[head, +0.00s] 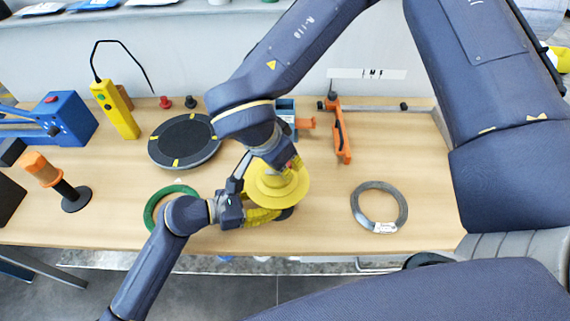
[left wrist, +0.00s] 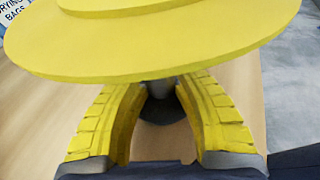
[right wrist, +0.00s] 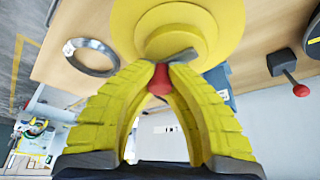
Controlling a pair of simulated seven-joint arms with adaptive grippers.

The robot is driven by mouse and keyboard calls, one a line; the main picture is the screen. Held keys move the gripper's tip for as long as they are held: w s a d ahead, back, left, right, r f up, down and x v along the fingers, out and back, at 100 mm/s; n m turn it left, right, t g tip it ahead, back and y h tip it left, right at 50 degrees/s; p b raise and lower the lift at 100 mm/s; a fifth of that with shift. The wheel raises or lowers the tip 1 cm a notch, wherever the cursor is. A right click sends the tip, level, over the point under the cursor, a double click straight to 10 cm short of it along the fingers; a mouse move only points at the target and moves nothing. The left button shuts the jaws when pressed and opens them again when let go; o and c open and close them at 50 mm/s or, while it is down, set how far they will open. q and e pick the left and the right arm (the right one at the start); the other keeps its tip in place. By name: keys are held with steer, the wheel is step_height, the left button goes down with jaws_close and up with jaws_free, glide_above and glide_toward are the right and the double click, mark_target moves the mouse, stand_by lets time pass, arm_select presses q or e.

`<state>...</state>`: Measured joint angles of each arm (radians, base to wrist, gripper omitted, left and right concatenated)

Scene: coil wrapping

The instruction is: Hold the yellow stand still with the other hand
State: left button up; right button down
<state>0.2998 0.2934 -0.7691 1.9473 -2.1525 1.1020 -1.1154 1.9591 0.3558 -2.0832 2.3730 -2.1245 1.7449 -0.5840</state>
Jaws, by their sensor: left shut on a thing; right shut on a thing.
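The yellow stand (head: 277,192) has a round, stepped disc top and stands near the front middle of the bench. Its disc fills the upper part of the left wrist view (left wrist: 160,55), above a grey post (left wrist: 160,88) on a dark foot. My left gripper (head: 278,213) is below the disc, its yellow fingers shut around the post. My right gripper (right wrist: 161,72) is at the disc's top, shut on a red knob (right wrist: 159,82) beside a short grey bar (right wrist: 176,56). In the head view my right arm partly hides the stand and the knob.
A green coil (head: 151,212) lies left of the stand, partly behind my left arm. A grey coil (head: 356,207) lies to the right. A dark round plate (head: 184,141), a yellow pendant (head: 119,115) and an orange clamp (head: 341,140) are farther back. The bench right of the grey coil is clear.

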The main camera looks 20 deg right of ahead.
arm_select(q)
steer(key=shift+f, duration=0.2)
arm_select(e)
steer(key=c, duration=1.2)
jaws_free()
arm_select(q)
steer(key=shift+r, duration=0.1)
arm_select(e)
steer(key=v, duration=1.2)
arm_select(q)
steer(key=o, duration=0.9)
steer(key=shift+o, duration=0.2)
